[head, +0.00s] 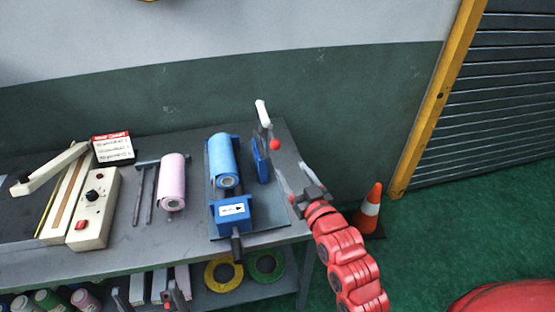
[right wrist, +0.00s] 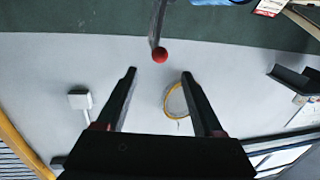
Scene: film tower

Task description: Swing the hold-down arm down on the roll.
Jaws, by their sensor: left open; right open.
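The blue roll (head: 222,160) lies on a blue winder base (head: 230,214) on the table. Beside it on the right stands a blue bracket (head: 261,160). The hold-down arm (head: 267,126) rises from it, raised clear of the roll, with a white roller (head: 262,112) and a red ball knob (head: 275,144). My right gripper (head: 283,181) is open and empty, just below and right of the knob. In the right wrist view, the knob (right wrist: 160,55) is just beyond and between the open fingertips (right wrist: 158,73). My left gripper (head: 146,296) appears partly at the bottom edge, open.
A pink roll (head: 172,182), grey bars (head: 145,190) and a cream control box (head: 94,208) stand to the left. Tape rings (head: 223,274) lie on the lower shelf. An orange cone (head: 370,210) stands right of the table.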

